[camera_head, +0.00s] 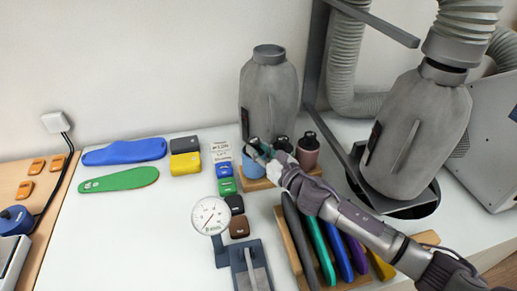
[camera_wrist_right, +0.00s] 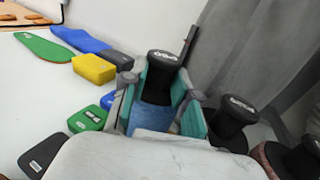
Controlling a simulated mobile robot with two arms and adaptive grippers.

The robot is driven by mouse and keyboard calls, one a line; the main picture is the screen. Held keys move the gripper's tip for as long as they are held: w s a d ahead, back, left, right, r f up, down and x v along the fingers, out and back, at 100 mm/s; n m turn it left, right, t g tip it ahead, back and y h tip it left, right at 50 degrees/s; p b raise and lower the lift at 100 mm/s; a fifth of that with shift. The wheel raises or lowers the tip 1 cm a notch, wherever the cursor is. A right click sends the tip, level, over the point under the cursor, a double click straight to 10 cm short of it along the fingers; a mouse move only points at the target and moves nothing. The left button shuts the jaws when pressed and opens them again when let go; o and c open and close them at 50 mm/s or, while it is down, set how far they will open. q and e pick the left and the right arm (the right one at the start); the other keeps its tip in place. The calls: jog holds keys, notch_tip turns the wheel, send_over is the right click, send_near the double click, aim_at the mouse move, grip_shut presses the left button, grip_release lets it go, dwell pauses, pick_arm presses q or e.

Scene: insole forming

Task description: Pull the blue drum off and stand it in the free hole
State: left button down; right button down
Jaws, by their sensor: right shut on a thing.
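The blue drum (camera_head: 252,168) has a black knob on top and is at the left end of a wooden rack (camera_head: 256,185). My right gripper (camera_head: 262,152) is shut on it. In the right wrist view the teal-lined fingers close on either side of the blue drum (camera_wrist_right: 152,117), below its black knob. I cannot tell whether its base touches the rack. A black-knobbed drum (camera_wrist_right: 232,117) stands beside it, and a brownish drum (camera_head: 308,156) stands at the right end. The rack's holes are hidden by the drums and my arm. My left gripper is not in view.
A grey bottle-shaped vessel (camera_head: 269,90) stands close behind the drums. Coloured blocks (camera_head: 222,170) lie to the left. A round gauge (camera_head: 211,215) and upright coloured insoles (camera_head: 320,248) are in front. The white table is clear at the left front (camera_head: 120,235).

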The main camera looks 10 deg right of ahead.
jog(key=shift+f+b, duration=0.3)
jog(key=shift+f, duration=0.15)
dwell(0.5)
jog(key=c, duration=0.6)
grip_release()
jog(key=shift+o, duration=0.2)
jog(key=shift+r, duration=0.15)
jog(key=shift+s+r+p, duration=0.25)
jog(key=shift+r+p, duration=1.2)
jog(key=shift+p, duration=0.1)
jog(key=shift+s+r+p, duration=0.2)
jog(key=shift+r+p, duration=1.25)
jog(key=shift+p, duration=0.1)
